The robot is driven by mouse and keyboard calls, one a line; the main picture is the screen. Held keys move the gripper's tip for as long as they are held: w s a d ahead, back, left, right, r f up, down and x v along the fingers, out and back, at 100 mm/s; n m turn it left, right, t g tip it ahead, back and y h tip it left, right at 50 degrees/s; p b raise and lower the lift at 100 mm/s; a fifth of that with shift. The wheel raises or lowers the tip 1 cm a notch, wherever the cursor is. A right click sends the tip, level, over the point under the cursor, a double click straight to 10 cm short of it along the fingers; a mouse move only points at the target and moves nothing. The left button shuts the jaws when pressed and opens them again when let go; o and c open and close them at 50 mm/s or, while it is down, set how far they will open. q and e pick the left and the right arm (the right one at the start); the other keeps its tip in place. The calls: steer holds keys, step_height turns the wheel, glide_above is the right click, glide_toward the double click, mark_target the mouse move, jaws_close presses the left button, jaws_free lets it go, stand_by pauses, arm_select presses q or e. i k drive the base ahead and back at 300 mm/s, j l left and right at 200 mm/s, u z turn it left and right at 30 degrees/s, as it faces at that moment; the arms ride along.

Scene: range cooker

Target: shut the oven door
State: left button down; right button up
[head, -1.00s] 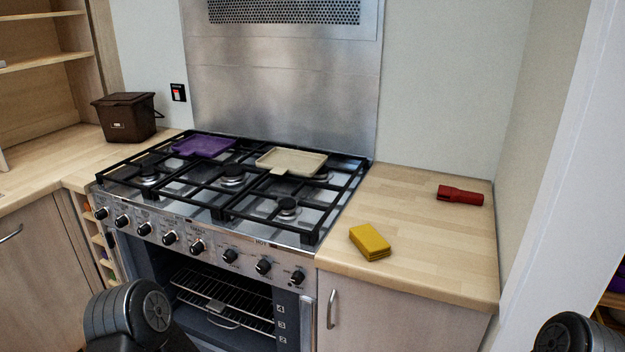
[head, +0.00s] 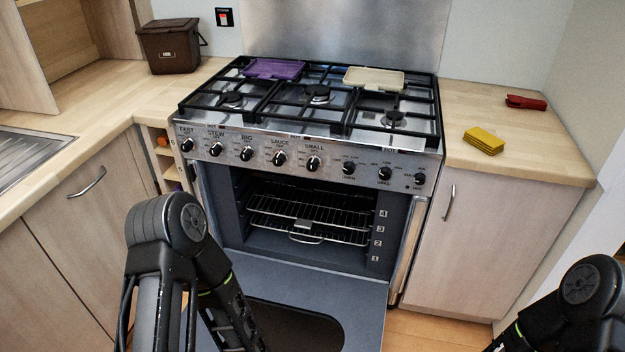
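The oven door (head: 362,297) hangs open, folded down in front of the range cooker (head: 330,146). Its inner face with a dark window (head: 300,328) points up. The oven cavity shows wire racks (head: 310,212) inside. My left arm crosses in front of the door's left part, and its gripper is below the frame or hidden. My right arm comes in at the bottom right corner, apart from the door, and its gripper is out of view.
A yellow block (head: 483,141) and a red object (head: 526,102) lie on the right worktop. A brown bin (head: 169,46) stands at left. A cupboard (head: 475,250) flanks the oven at right.

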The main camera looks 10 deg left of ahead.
mark_target(357, 307)
steer(key=j+z, duration=0.1)
steer(key=j, duration=0.4)
steer(key=j+z, duration=0.1)
steer(key=j, duration=0.4)
steer(key=k+j+z, duration=0.1)
steer(key=j, duration=0.4)
steer(key=k+j, duration=0.1)
steer(key=j, duration=0.35)
steer(key=k+j+z, duration=0.15)
steer(key=j, duration=0.35)
steer(key=j+z, duration=0.1)
steer(key=j, duration=0.4)
